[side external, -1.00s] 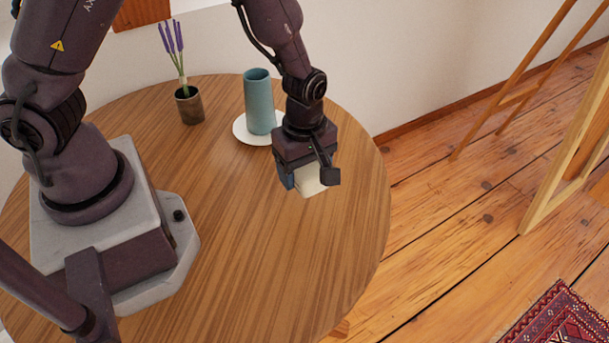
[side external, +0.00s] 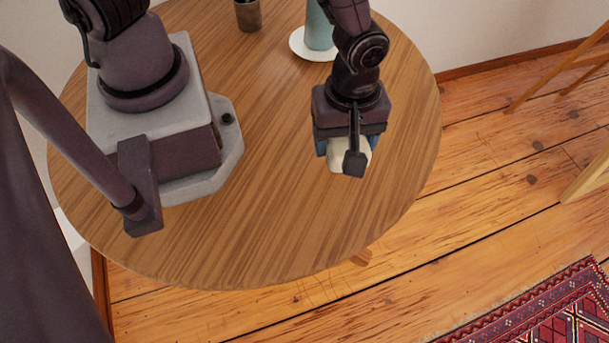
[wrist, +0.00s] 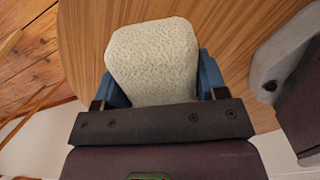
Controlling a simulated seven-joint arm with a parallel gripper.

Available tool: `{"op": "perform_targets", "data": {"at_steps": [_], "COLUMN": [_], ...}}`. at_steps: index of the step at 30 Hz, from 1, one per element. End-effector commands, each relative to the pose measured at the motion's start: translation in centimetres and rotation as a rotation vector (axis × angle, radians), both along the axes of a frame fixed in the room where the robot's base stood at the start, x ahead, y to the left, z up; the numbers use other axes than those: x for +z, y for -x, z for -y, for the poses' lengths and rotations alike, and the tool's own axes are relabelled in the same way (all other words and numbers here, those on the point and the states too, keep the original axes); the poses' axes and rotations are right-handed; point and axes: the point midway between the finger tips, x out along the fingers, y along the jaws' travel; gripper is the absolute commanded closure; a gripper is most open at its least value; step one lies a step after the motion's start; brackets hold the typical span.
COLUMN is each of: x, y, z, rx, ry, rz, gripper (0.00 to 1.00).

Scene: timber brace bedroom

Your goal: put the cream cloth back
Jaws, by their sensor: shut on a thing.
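The cream cloth (side external: 337,160) is held between the blue-padded fingers of my gripper (side external: 345,152), over the right part of the round wooden table (side external: 270,220). In the wrist view the cloth (wrist: 152,55) is a pale, textured, rounded block. It sits between the two blue fingers of my gripper (wrist: 158,88), which is shut on it. In the side view most of the cloth is hidden behind the gripper. I cannot tell whether its underside touches the table.
A teal vase (side external: 319,25) stands on a white saucer (side external: 300,45) behind my gripper. A dark pot (side external: 248,15) stands further left. The table's front is clear. A patterned red rug (side external: 550,315) lies on the floor at right.

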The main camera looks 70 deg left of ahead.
Motion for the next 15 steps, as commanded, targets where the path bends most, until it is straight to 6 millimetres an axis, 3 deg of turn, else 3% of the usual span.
{"op": "perform_targets", "data": {"at_steps": [3,8,15], "x": [0.0,-0.2,-1.8], "y": [3.8,7.2,7.1], "z": [1.8,1.8,1.1], "rx": [-0.004,0.091,0.214], "ry": [-0.002,-0.015,-0.02], "rz": [-0.006,-0.003,0.013], "gripper": [0.56,0.56,0.56]}}
